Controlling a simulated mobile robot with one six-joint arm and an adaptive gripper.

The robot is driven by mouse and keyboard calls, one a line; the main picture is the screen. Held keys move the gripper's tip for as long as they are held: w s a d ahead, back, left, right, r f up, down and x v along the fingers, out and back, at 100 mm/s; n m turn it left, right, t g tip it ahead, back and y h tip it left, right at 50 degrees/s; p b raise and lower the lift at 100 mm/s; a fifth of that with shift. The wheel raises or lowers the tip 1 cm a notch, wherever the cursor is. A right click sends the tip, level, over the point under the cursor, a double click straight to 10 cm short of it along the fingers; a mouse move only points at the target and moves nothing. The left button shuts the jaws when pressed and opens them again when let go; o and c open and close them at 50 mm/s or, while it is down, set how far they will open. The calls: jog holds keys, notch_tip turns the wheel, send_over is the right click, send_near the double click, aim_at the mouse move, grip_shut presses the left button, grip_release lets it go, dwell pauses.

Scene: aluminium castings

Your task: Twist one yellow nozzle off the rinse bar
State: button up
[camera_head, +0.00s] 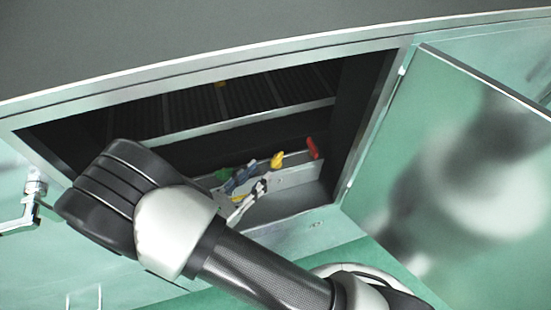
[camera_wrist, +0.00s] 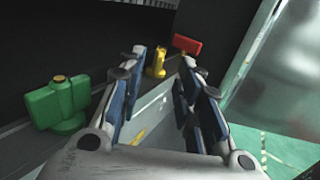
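The yellow nozzle (camera_wrist: 155,62) stands on the rinse bar (camera_wrist: 152,103) inside the open cabinet, between a green nozzle (camera_wrist: 62,101) and a red one (camera_wrist: 187,45). In the head view the yellow nozzle (camera_head: 277,160), the red nozzle (camera_head: 312,148) and part of the green nozzle (camera_head: 222,175) show along the bar. My gripper (camera_wrist: 158,72) is open in the wrist view, with its two blue-padded fingers apart and the yellow nozzle seen between and beyond them. I cannot tell how far off it is. In the head view my gripper (camera_head: 250,183) is small and partly hidden by my arm.
A green door (camera_head: 470,150) stands open on the right of the cabinet. A slatted rack (camera_head: 235,105) with a metal front edge lies above the bar. The opening's metal frame surrounds my arm. A latch handle (camera_head: 30,205) sticks out at the left.

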aim_at(276, 161)
jog(key=b+x, duration=0.1)
jog(key=x, duration=0.7)
jog(key=shift+d, duration=0.15)
jog(key=shift+c, duration=0.4)
grip_shut()
jog(key=shift+d+n+t+y, duration=0.1)
jog(key=shift+n+t+y, duration=0.8)
jog(key=shift+n+y, duration=0.25)
jog(key=n+t+y, duration=0.1)
jog(key=n+y, duration=0.1)
jog(key=y, duration=0.1)
jog(key=shift+t+y, duration=0.25)
jog(key=shift+t, duration=0.15)
jog(key=shift+n+t+y, duration=0.4)
jog(key=shift+n+y, duration=0.65)
jog(key=shift+y, duration=0.45)
